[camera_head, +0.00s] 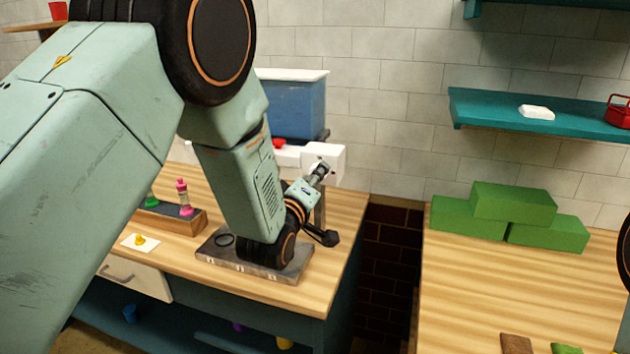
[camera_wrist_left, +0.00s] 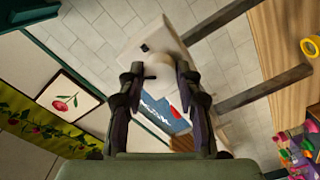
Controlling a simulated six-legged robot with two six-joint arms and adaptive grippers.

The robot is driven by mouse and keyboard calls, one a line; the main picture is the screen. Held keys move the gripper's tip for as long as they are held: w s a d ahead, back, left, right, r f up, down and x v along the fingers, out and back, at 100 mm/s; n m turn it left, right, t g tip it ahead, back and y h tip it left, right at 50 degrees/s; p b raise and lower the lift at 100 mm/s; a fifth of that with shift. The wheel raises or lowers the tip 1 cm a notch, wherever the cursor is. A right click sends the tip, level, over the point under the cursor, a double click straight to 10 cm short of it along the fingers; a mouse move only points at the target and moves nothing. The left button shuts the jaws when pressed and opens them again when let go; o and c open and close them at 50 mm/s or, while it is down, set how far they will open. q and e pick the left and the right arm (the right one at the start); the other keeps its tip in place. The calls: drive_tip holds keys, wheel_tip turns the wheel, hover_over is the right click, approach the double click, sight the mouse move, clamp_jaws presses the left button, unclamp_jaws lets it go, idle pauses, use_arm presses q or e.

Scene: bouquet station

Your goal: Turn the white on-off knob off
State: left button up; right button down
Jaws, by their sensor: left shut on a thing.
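The white on-off knob (camera_wrist_left: 158,68) sits on the face of a white box (camera_wrist_left: 150,40) in the left wrist view. In the head view the white box (camera_head: 337,157) stands at the back right of the left bench, by a blue tank. My left gripper (camera_head: 320,172) reaches up to the front of the box. In the left wrist view my left gripper (camera_wrist_left: 160,78) has a finger on each side of the knob and is shut on it. In the head view the knob is hidden by the gripper. My right gripper is out of view.
The blue tank (camera_head: 292,108) stands behind my left arm. A dark metal plate (camera_head: 215,262) lies on the wooden bench (camera_head: 335,285) below the gripper. Green foam blocks (camera_head: 512,205) are stacked on the right bench, beyond a gap. A teal shelf (camera_head: 480,107) hangs above them.

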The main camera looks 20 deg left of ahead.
use_arm(q)
drive_tip(key=shift+a+r+n, duration=0.1)
drive_tip(key=shift+n, duration=3.4)
drive_tip(key=o, duration=1.1)
drive_tip(key=shift+s, duration=0.1)
drive_tip(key=shift+o, duration=0.2)
